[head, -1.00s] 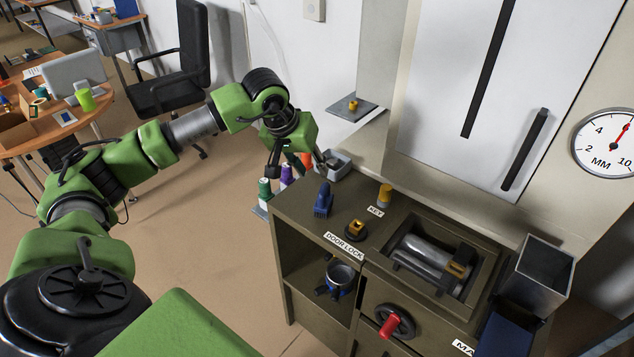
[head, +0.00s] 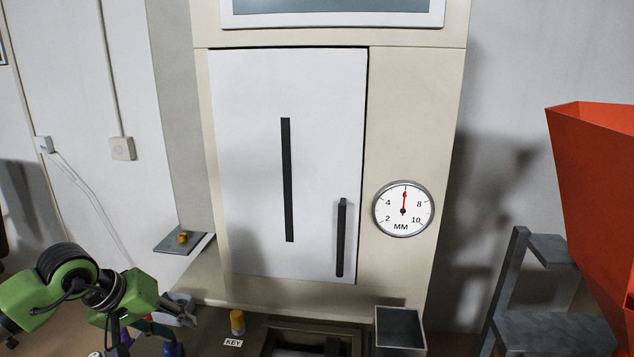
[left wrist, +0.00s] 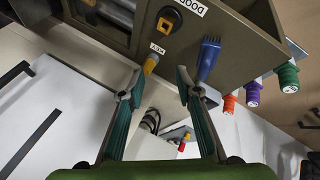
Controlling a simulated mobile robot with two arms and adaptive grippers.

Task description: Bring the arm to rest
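My left arm comes in at the lower left of the head view, bent, with its green wrist over the near left corner of the bench. My left gripper (head: 114,335) points down there and is partly cut off by the frame's bottom edge. In the left wrist view the left gripper (left wrist: 159,80) has its two teal-sided fingers spread wide apart, with nothing held between them. The fingers point toward the bench top with the yellow key knob (left wrist: 152,63) and the blue brush (left wrist: 209,58). My right gripper is in neither view.
The yellow key knob (head: 237,322) stands on the bench by its label. A white cabinet door (head: 250,160) rises behind, with a gauge (head: 403,209) beside it. A small grey shelf (head: 180,243) is left. A metal bin (head: 399,327) and orange hopper (head: 598,190) are right. Bottles (left wrist: 253,93) stand beside the bench.

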